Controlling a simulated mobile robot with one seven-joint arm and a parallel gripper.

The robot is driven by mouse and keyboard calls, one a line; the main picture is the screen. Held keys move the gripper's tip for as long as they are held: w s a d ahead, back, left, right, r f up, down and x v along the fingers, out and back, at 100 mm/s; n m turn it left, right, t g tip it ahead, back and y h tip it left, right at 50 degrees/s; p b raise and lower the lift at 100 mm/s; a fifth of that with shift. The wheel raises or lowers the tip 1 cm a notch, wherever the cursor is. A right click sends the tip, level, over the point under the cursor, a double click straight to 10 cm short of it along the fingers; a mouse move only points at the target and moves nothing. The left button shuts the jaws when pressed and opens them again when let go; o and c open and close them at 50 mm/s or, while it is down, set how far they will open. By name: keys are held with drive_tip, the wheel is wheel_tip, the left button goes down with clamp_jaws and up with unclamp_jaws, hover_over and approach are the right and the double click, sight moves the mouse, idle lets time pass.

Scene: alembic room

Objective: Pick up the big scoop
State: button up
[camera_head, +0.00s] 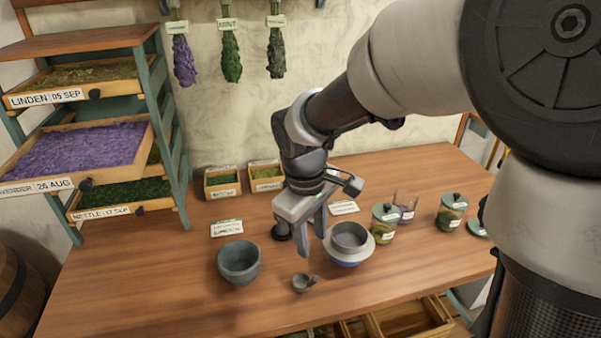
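A small grey scoop-like cup (301,284) with a short handle pointing right lies near the front of the wooden table (180,290). A dark round object (281,232) stands behind and left of my gripper, partly hidden by it. I cannot tell which of these is the big scoop. My gripper (312,246) points down above the table, its two fingers apart with nothing visible between them. It is behind the grey cup and apart from it.
A grey mortar-like bowl (239,262) stands left; a grey bowl on a white-and-blue base (348,257) stands close right of my gripper. Lidded jars (384,224) and a glass (406,205) stand farther right. A drawer rack (160,120) is at left. The front left table is clear.

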sight(312, 281)
drive_tip(key=f, duration=0.6)
drive_tip(key=w+f+b, duration=0.1)
drive_tip(key=f, duration=0.4)
drive_tip(key=w+f, duration=0.1)
drive_tip(key=f, duration=0.5)
drive_tip(key=shift+d+f+b, duration=0.3)
drive_tip(key=shift+b, duration=0.1)
clamp_jaws()
